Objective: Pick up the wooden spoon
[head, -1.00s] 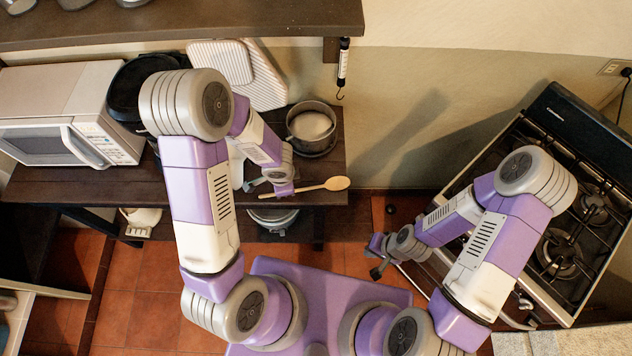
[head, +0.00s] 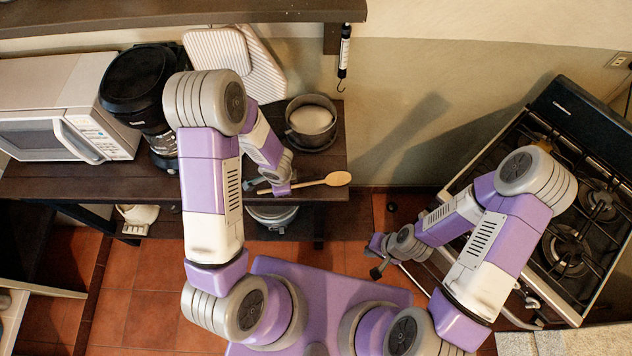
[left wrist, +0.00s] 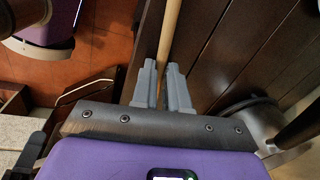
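The wooden spoon (head: 337,179) lies on the dark wooden counter near its front edge, with its bowl to the right and its handle running left under my left gripper (head: 284,188). In the left wrist view, the two grey fingers of my left gripper (left wrist: 162,83) are close together, one on each side of the spoon's handle (left wrist: 171,30), with hardly any gap. The spoon still looks level with the counter. My right gripper (head: 374,258) is empty, its fingers apart, over the floor left of the stove.
A metal pot (head: 311,122) stands behind the spoon. A coffee maker (head: 150,85), microwave (head: 70,110) and leaning white boards (head: 235,58) are further left and back. A stove (head: 565,200) is at the right. Below the counter is a lower shelf with a pot (head: 272,217).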

